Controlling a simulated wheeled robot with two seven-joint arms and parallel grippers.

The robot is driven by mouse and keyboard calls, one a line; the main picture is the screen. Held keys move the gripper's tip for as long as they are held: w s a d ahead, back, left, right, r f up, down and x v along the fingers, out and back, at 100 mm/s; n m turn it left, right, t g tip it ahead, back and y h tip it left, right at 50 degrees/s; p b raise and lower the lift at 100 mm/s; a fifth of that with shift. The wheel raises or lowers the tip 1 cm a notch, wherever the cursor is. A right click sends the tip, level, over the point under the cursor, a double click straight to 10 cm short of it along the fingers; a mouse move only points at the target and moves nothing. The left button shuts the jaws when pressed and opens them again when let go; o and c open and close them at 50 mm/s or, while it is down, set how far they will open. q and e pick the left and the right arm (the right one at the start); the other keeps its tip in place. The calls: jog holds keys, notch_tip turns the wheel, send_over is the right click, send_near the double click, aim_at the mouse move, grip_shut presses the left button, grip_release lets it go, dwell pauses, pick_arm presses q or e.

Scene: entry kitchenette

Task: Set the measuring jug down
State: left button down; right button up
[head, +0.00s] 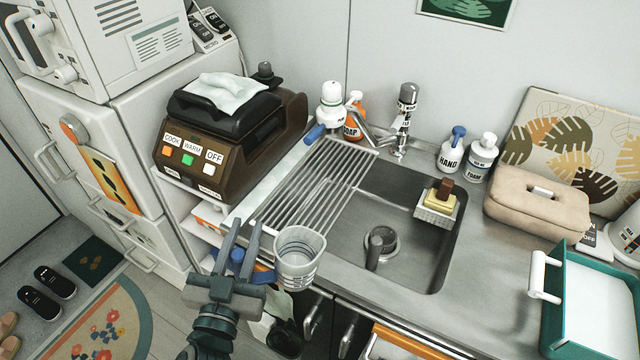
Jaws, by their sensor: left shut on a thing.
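The measuring jug (299,262) is a pale grey, open-topped cup with dark marks on its side. It is upright, at the front left of the sink, over the counter's front edge in the picture. My left gripper (238,240) is just left of the jug and shut on it. A blue part shows between the fingers, and I cannot tell whether it is the jug's handle. The jug looks empty. Its base is seen against the cabinet front, and I see no surface touching it. My right gripper is not in view.
A slatted drying rack (318,190) lies bare over the sink's left part. The sink basin (420,262) holds a drain and a sponge holder (437,205). A brown cooker (225,145) stands left, a teal tray (590,310) right. Steel counter (475,260) between sink and tray is clear.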

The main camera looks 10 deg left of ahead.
pick_arm(q)
jog(key=shift+n+g+y, duration=0.3)
jog(key=shift+n+g, duration=0.2)
jog(key=shift+n, duration=0.3)
jog(key=w, duration=0.1)
jog(key=w+d+r+p, duration=0.1)
jog(key=w+r, duration=0.1)
jog(key=w, duration=0.1)
jog(key=shift+w+d, duration=0.1)
jog(key=shift+d, duration=0.1)
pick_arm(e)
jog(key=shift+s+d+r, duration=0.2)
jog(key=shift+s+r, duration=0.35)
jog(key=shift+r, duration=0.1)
pick_arm(q)
jog(key=w+p, duration=0.5)
jog(key=w, duration=1.3)
jog(key=shift+a, duration=0.45)
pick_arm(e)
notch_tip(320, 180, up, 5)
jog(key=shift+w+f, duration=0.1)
